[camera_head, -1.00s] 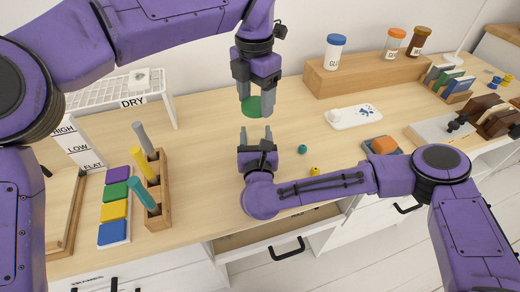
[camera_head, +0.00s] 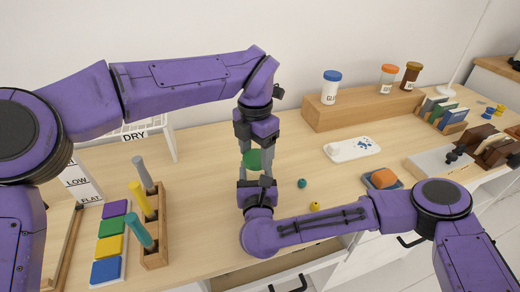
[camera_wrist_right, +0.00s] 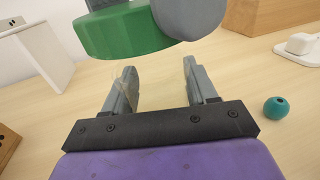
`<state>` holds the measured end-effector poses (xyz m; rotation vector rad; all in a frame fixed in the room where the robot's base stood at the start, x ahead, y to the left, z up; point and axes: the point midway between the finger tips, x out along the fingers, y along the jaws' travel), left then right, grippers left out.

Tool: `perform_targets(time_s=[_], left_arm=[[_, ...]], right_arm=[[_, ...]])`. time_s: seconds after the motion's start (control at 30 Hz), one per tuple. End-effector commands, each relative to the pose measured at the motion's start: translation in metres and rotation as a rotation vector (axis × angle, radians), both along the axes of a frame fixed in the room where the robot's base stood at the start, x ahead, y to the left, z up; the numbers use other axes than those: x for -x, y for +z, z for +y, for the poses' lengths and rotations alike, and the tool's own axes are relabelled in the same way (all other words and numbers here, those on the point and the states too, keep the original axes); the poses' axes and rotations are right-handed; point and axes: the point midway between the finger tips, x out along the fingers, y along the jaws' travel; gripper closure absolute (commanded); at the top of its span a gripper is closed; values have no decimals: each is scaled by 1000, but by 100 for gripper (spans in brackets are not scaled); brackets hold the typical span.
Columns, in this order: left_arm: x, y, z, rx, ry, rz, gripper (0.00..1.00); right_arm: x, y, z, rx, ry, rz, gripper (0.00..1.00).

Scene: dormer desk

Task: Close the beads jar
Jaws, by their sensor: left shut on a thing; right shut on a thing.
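My left gripper (camera_head: 256,158) is shut on a green lid (camera_head: 253,163), holding it just above my right gripper (camera_head: 257,182). The lid (camera_wrist_right: 110,30) also shows at the top of the right wrist view, beside a grey left fingertip. My right gripper (camera_wrist_right: 158,85) is shut on a clear, barely visible jar (camera_wrist_right: 125,84), whose faint edge shows by the left finger. The lid is above the jar; whether they touch cannot be told. The jar's contents cannot be made out.
A teal bead (camera_head: 302,183) and a yellow bead (camera_head: 315,206) lie right of the grippers. A wooden riser (camera_head: 360,108) with several lidded jars stands behind. A pen holder (camera_head: 153,255) is at left. A white tray (camera_head: 350,149) lies at right.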

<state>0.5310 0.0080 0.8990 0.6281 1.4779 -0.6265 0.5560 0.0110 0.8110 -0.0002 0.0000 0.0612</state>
Motion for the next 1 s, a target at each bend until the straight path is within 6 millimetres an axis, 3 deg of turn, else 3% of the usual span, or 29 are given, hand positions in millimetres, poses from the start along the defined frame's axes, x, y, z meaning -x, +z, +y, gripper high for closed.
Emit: perform_targets(time_s=[0.33, 1.0], left_arm=[[0, -17, 1, 1, 0, 1, 64], [0, -21, 0, 1, -1, 1, 64]], right_arm=[[0, 0, 0, 0, 0, -1, 98], [0, 0, 0, 0, 0, -1, 98]])
